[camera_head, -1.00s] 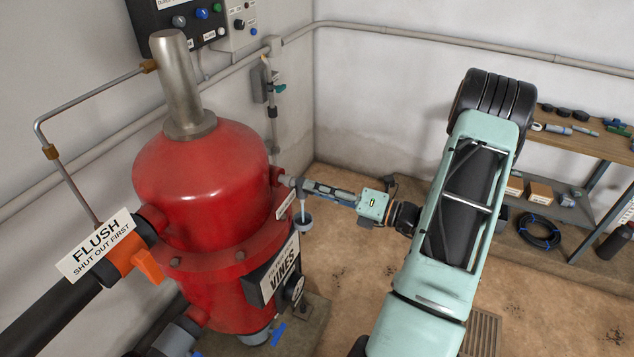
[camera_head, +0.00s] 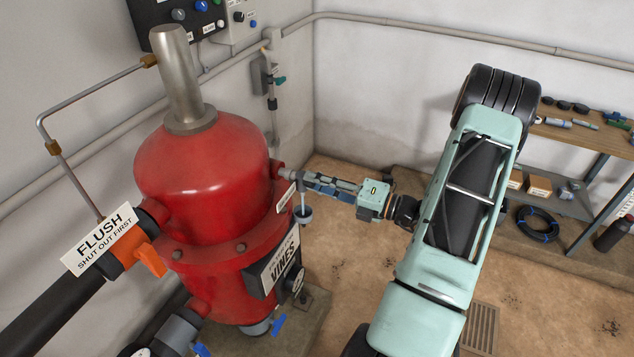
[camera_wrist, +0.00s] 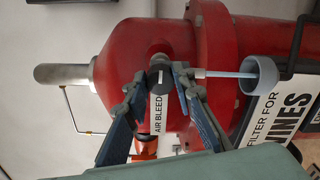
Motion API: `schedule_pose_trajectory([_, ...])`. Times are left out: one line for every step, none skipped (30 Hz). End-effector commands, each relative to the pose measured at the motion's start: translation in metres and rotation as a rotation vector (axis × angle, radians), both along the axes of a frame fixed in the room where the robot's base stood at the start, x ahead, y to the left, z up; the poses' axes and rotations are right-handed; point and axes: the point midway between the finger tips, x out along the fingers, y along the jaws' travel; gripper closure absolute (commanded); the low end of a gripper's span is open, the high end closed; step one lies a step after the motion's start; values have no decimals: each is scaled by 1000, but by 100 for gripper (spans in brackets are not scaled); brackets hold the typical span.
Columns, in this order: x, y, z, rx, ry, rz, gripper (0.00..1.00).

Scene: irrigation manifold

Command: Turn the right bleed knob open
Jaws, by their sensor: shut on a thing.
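The bleed knob (camera_wrist: 160,79) is a small dark round knob with a pale pointer line. It sits on the side of the red filter tank (camera_head: 205,165). A white AIR BLEED label (camera_wrist: 157,114) lies beside it, and it also shows in the head view (camera_head: 286,197). My gripper (camera_wrist: 160,82) is shut on the knob, one finger on each side. In the head view my gripper (camera_head: 298,181) reaches the tank's right side and its fingers hide the knob. In the wrist view the pointer line runs roughly up and down the picture.
A thin spout leads to a small grey cup (camera_head: 303,217) close beside my fingers. A VINES sign (camera_head: 285,265) is on the tank below. An orange FLUSH valve handle (camera_head: 150,260) is at left. A shelf (camera_head: 575,135) stands at right. Floor between is clear.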

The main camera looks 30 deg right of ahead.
Motion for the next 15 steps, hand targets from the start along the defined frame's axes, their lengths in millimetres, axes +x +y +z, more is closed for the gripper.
schedule_pose_trajectory([0, 0, 0, 1, 2, -1, 100])
schedule_pose_trajectory([0, 0, 0, 1, 2, -1, 100])
schedule_pose_trajectory([0, 0, 0, 1, 2, -1, 72])
schedule_pose_trajectory([0, 0, 0, 0, 1, -1, 69])
schedule_pose_trajectory([0, 0, 0, 0, 1, -1, 66])
schedule_pose_trajectory([0, 0, 0, 0, 1, -1, 61])
schedule_pose_trajectory([0, 0, 0, 0, 1, 0, 59])
schedule_pose_trajectory([0, 0, 0, 0, 1, 0, 59])
schedule_pose_trajectory([0, 0, 0, -1, 1, 0, 59])
schedule_pose_trajectory([0, 0, 0, -1, 1, 0, 59])
schedule_pose_trajectory([0, 0, 0, -1, 1, 0, 59])
schedule_pose_trajectory([0, 0, 0, -1, 1, 0, 59])
schedule_pose_trajectory([0, 0, 0, 0, 0, 0, 59])
schedule_pose_trajectory([0, 0, 0, 0, 0, 0, 59])
schedule_pose_trajectory([-1, -1, 0, -1, 1, 0, 59])
